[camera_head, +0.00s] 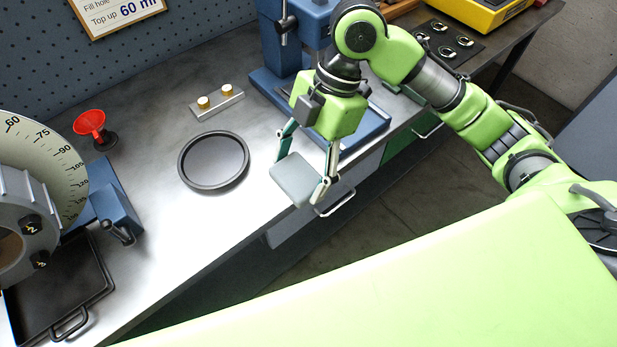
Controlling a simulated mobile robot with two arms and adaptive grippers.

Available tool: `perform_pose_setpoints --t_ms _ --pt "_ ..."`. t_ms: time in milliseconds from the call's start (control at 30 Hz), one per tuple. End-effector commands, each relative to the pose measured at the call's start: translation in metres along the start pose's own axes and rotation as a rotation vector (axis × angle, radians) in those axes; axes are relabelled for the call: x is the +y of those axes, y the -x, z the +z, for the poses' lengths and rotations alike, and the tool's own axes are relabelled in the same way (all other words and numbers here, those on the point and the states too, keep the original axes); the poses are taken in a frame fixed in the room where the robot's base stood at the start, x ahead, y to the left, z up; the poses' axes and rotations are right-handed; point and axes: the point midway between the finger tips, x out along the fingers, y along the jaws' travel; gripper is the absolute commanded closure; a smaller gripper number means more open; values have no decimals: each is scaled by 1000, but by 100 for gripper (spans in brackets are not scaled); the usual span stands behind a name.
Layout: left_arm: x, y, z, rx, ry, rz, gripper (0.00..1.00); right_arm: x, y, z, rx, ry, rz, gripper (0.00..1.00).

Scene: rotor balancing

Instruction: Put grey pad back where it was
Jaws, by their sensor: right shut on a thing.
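The grey pad (294,181) is a flat, light grey square near the front edge of the bench. My right gripper (301,172) reaches down over it and is shut on it, with one finger at its far left side and the other at its right side. I cannot tell whether the pad touches the bench top or is held just above it. My left gripper is not in view.
A round dark dish (213,189) lies left of the pad. A metal block with two brass knobs (217,100) sits behind it. A blue press (285,60) stands behind my right gripper. A dial machine (40,190), black tray (62,290) and red funnel (90,123) are at left.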

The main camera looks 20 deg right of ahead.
Motion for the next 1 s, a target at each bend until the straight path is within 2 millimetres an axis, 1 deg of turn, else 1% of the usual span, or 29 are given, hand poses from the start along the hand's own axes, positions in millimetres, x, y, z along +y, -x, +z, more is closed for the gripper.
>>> perform_pose_setpoints --t_ms 33,167,567,600,700,800,1000 --pt "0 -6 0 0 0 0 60 -1 -1 1 -3 4 2 52" --pt "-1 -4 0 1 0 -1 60 4 1 7 -4 4 -2 52" --pt "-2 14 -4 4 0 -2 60 70 -11 69 -3 2 -4 52" --pt "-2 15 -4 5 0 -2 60 75 -19 76 -2 1 -5 52" --pt "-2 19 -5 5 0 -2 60 87 -33 92 -4 3 -4 52" --pt "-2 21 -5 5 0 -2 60 96 -43 104 -4 5 -3 52" --pt "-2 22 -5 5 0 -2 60 104 -52 114 -4 6 -1 52"
